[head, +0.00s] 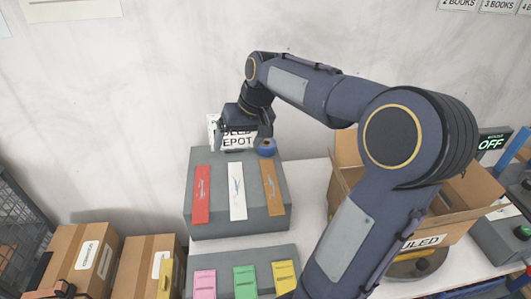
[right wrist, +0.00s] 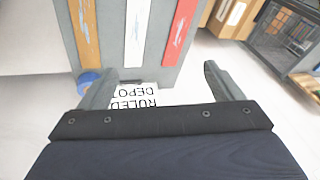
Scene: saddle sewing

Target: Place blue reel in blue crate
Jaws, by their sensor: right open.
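The blue reel (head: 267,147) sits at the back edge of the grey block with the coloured strips, in the head view. In the right wrist view the reel (right wrist: 88,80) is partly hidden behind the left finger. My right gripper (head: 240,138) is open and empty above the back of the block. In the wrist view its fingertips (right wrist: 158,72) are apart, and the reel is outside the gap between them. My left gripper does not show clearly.
The grey block (head: 235,222) carries red, white and orange strips. A white "ruled depot" sign (head: 240,141) stands behind it. An open cardboard box (head: 440,228) stands at right, partly behind my right arm. Closed cartons (head: 83,258) and a dark wire cage (head: 18,215) are at left.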

